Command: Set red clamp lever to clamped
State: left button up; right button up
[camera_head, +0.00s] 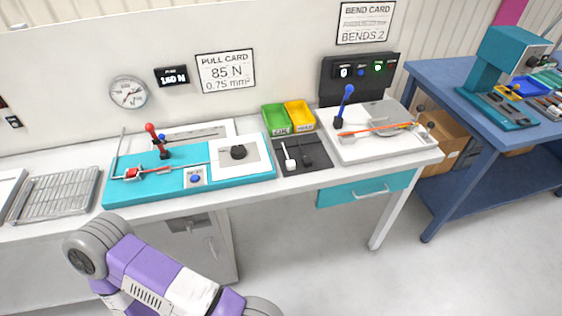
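The red clamp lever (152,132) stands on the left part of a teal fixture (150,192) on the bench. It points upward, its round red knob tilted a little to the left. Its dark foot is by a small red block (132,170) with a thin rod running to the right. I cannot tell from this view whether the lever is clamped. A blue lever (344,102) stands upright on a white fixture (385,150) farther right. Neither of my grippers is in view; only purple and white links of my arm show at the bottom left, in front of the bench.
A wire rack (58,193) lies left of the teal fixture. Green (276,119) and yellow (299,115) bins and a dark tray (318,147) stand between the two fixtures. A round gauge (128,93) hangs behind. A blue table (450,87) stands at the right, with open floor before it.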

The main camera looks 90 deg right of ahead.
aim_at(149, 128)
jog(key=z, duration=2.75)
